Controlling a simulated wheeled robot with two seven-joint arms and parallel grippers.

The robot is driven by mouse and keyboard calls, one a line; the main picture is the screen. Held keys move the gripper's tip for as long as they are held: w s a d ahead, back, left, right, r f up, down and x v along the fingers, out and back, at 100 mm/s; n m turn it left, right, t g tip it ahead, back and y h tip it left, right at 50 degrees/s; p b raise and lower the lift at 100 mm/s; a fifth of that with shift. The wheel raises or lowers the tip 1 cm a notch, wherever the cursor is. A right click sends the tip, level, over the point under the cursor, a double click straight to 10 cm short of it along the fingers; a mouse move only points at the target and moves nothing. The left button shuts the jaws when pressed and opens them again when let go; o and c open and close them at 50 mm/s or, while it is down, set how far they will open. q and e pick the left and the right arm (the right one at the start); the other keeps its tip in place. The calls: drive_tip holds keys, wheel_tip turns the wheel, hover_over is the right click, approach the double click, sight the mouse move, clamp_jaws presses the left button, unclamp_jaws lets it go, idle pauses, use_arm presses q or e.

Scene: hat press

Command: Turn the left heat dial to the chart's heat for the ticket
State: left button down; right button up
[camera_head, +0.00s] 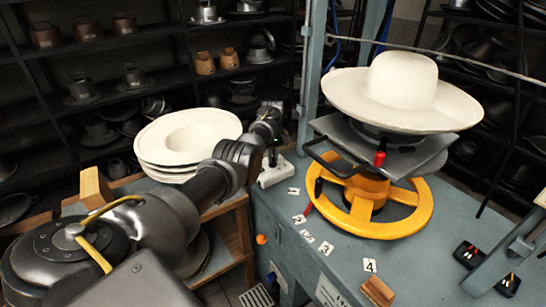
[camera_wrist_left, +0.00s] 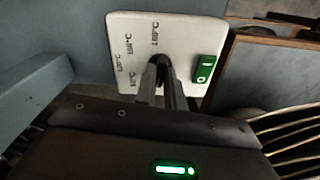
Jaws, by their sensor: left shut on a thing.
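My left gripper (camera_head: 272,152) reaches over the left edge of the press table to a small white dial plate (camera_head: 276,174). The wrist view shows this plate (camera_wrist_left: 135,30) with printed °C marks along its left and upper part, too small to read surely. A green switch (camera_wrist_left: 205,68) sits on its right side. In the wrist view my left gripper (camera_wrist_left: 160,72) is shut on the dark dial knob at the plate's middle. The fingers hide most of the knob, so its pointer's setting cannot be told. I cannot make out a readable chart or ticket. My right gripper is not in view.
An orange handwheel (camera_head: 425,212) and a press plate carrying a cream hat (camera_head: 400,92) stand right of the dial. Number tags (camera_head: 327,248) lie on the blue table (camera_head: 420,270). A stack of cream hat bodies (camera_head: 185,135) stands left, close to my left arm.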

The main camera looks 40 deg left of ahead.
use_arm(q)
drive_tip(key=shift+r+m+p, duration=0.1)
drive_tip(key=shift+m+p, duration=0.35)
drive_tip(key=shift+m, duration=0.65)
drive_tip(key=m, duration=0.2)
drive_tip(key=shift+m+p, duration=0.3)
drive_tip(key=shift+p, duration=0.05)
drive_tip(key=m, duration=0.2)
drive_tip(key=shift+m, duration=0.4)
drive_tip(key=m, duration=0.3)
drive_tip(key=shift+m, duration=0.3)
drive_tip(key=m, duration=0.2)
drive_tip(key=shift+m, duration=0.3)
drive_tip(key=m+b, duration=0.1)
drive_tip(key=m, duration=0.2)
drive_tip(key=shift+m+b, duration=0.3)
drive_tip(key=m+b, duration=0.2)
drive_tip(key=m, duration=0.4)
drive_tip(key=shift+m, duration=0.3)
